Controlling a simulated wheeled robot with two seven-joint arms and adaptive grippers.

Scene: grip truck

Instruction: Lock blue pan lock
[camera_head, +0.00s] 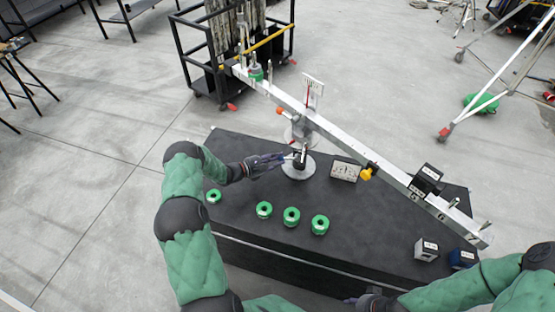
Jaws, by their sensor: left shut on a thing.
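My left gripper (288,158) reaches in from the left and is shut on a small part at the base of the balance stand, beside a dark upright piece (300,157). The fingers hide most of that part, and I cannot make out its blue colour. The stand has a round grey base plate (298,173) on the black table. It carries a long white beam (340,134) that slopes down to the right. My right gripper (362,299) is low at the bottom edge, partly cut off, and its fingers are unclear.
Several green rings (291,216) lie on the black table (255,180) in front of the stand. A pale plate (345,171) lies right of it. A grey block (427,249) and blue block (463,258) sit at the right.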

